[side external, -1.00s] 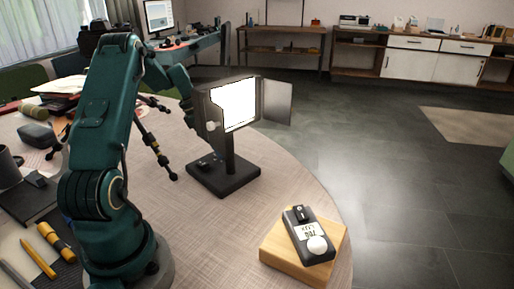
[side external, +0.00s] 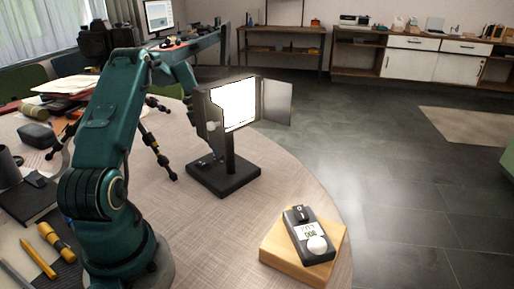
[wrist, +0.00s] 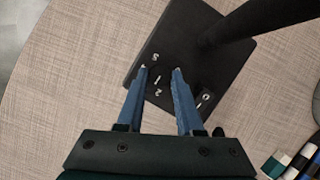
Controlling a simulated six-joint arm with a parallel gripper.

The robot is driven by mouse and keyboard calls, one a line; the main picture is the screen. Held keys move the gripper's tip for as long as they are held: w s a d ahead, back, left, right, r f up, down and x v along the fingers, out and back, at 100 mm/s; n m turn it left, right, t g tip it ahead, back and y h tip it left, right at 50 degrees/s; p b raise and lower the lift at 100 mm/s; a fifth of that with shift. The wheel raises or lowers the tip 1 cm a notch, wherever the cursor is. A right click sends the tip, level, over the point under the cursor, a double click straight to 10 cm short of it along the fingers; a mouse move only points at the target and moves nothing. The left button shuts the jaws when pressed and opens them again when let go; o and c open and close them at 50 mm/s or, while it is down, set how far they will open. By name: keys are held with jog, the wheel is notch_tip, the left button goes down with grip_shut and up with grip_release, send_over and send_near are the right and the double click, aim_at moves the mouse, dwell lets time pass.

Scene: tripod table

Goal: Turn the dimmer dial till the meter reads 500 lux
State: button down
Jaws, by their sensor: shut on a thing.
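The panel lamp (side external: 240,105) is lit brightly and stands on a black base (side external: 236,182). In the wrist view the base (wrist: 185,25) carries a small dark dial (wrist: 158,78) with white number marks around it. My gripper (wrist: 160,72) is shut on the dial, one blue finger on each side. The lux meter (side external: 308,240), with a white dome sensor (side external: 317,245), lies on a wooden block (side external: 275,257). Its display (side external: 307,231) looks upside down and seems to read 300, though the digits are tiny.
A small switch (wrist: 204,98) sits on the base to the right of the fingers. The lamp post (wrist: 250,20) rises close by. A small black tripod (side external: 155,150) stands left of the lamp. The table (side external: 240,225) between the lamp and the meter block is clear.

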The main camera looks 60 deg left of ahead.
jog(key=shift+r, duration=0.1)
jog(key=c, duration=0.5)
grip_release()
jog(key=shift+c, duration=0.2)
jog(key=shift+v, duration=2.55)
jog(key=shift+r, duration=0.1)
